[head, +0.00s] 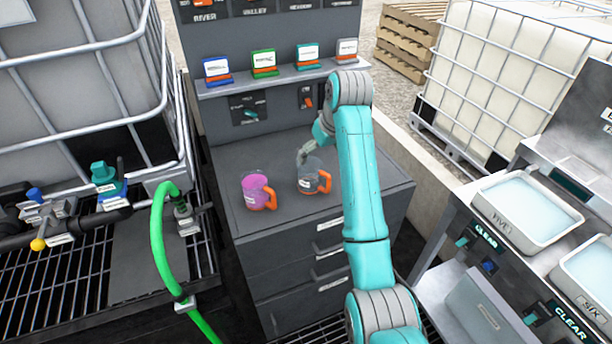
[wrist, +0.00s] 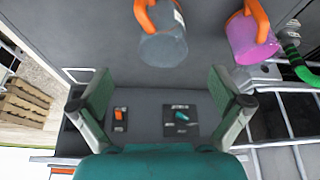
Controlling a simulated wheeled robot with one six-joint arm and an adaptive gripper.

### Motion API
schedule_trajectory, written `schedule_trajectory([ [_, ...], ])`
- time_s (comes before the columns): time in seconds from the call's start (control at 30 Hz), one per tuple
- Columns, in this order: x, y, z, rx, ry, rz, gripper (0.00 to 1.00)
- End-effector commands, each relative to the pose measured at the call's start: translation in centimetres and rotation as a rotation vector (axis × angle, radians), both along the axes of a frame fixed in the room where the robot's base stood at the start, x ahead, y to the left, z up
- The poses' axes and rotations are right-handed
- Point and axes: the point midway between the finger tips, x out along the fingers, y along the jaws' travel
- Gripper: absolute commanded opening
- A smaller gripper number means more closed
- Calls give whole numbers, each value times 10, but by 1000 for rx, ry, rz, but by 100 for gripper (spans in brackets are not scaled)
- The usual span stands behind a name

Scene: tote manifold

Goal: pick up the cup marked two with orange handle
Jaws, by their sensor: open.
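Two cups with orange handles stand on the grey cabinet top (head: 235,223). One is clear grey (head: 306,174), the other holds something pink (head: 254,191) and stands to its left. Both have white labels too small to read, so I cannot tell which is marked two. My gripper (head: 304,155) is just behind and above the grey cup in the head view, partly covering its rim. In the wrist view my gripper (wrist: 160,96) is open and empty, with the grey cup (wrist: 164,46) ahead between the finger lines and the pink cup (wrist: 243,42) to the right.
A shelf (head: 270,80) with several small coloured labelled stands is above the cabinet top, with a switch panel (head: 248,108) below it. A green hose (head: 158,240) runs at left. White trays (head: 528,208) stand at right. The front left cabinet top is clear.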

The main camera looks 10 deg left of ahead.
Motion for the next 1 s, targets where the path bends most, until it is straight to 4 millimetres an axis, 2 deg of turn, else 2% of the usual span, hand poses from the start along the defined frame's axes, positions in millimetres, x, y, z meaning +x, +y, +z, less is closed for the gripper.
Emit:
schedule_trajectory([
  [0.1, 1, 3, 0, -3, 7, 5, 100],
  [0.4, 13, 13, -39, -3, 7, 5, 100],
  [0.63, 16, 15, -53, -2, 5, 5, 100],
  [0.83, 20, 18, -81, -3, 8, 4, 100],
  [1.0, 25, 23, -95, -2, 5, 4, 100],
])
